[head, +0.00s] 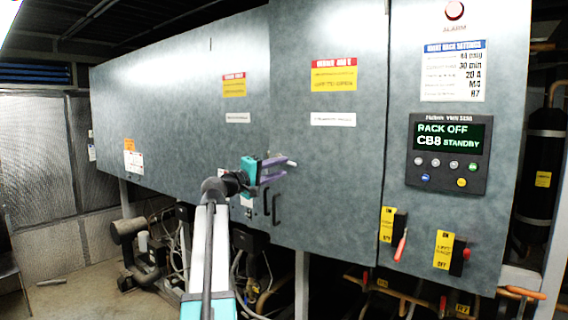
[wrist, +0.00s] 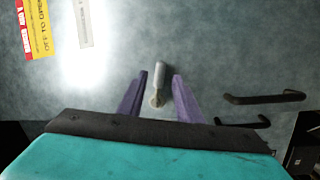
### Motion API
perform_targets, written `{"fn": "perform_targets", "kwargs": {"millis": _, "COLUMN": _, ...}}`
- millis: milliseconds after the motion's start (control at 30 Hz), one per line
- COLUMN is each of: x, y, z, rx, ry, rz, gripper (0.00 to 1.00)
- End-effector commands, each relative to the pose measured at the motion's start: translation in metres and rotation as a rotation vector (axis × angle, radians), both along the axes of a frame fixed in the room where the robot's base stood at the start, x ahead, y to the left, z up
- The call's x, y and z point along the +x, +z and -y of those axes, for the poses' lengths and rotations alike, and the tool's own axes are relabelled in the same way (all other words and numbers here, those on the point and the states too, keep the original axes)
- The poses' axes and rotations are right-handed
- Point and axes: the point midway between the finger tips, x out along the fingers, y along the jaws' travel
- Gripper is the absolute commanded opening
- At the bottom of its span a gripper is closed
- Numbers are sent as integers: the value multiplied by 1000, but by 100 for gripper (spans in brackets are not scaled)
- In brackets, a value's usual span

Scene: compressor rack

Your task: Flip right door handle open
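The right door (head: 330,150) is a grey-blue panel with a red and yellow warning sign. A small pale grey lever handle (head: 292,163) shows on it just past my gripper's fingertips. My gripper (head: 273,171), teal with purple fingers, is at the door beside this handle. In the wrist view, the handle (wrist: 160,80) lies between the two spread purple fingers of my gripper (wrist: 157,82), with a gap visible on both sides. The gripper is open. My gripper hides part of the handle's base in the head view.
A control panel (head: 447,155), a red-handled switch (head: 400,246) and a red knob (head: 466,254) are farther right. Pipes and machinery fill the space below the cabinet.

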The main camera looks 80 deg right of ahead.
Motion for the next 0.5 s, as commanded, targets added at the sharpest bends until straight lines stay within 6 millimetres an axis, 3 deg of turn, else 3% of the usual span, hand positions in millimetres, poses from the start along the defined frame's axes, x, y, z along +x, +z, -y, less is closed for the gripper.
{"fn": "perform_targets", "kwargs": {"millis": 200, "x": -13, "y": 4, "z": 17, "rx": 0, "ry": -1, "rz": 0, "gripper": 32}}
{"fn": "perform_targets", "kwargs": {"millis": 500, "x": -15, "y": 3, "z": 21, "rx": -1, "ry": 1, "rz": 1, "gripper": 32}}
